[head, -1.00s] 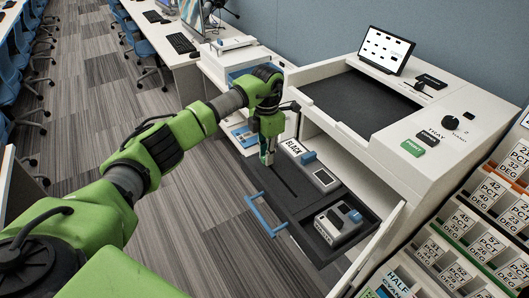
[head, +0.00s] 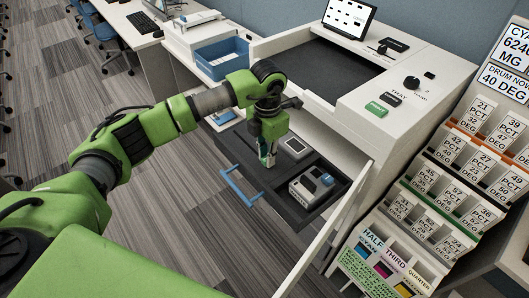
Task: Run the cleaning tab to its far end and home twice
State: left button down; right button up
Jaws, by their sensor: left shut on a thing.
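The printer's dark tray drawer (head: 240,163) is pulled out, with a blue handle (head: 240,187) at its front. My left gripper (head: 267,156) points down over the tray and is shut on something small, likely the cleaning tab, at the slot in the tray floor. The fingers and wrist hide the held piece and most of the slot. A grey unit with a blue tab (head: 327,179) sits in the tray to the right of the gripper. A second grey unit (head: 296,147) lies just behind the gripper, partly hidden. My right gripper is not in view.
The white printer body (head: 350,104) rises behind the drawer, with a green button (head: 376,110) and a dark knob (head: 412,83) on top. An open white door (head: 345,215) stands close right of the tray. A card rack (head: 455,190) stands further right.

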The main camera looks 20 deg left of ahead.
pick_arm(q)
jog(key=c, duration=2)
grip_release()
jog(key=shift+o, duration=0.2)
notch_tip(320, 180, up, 12)
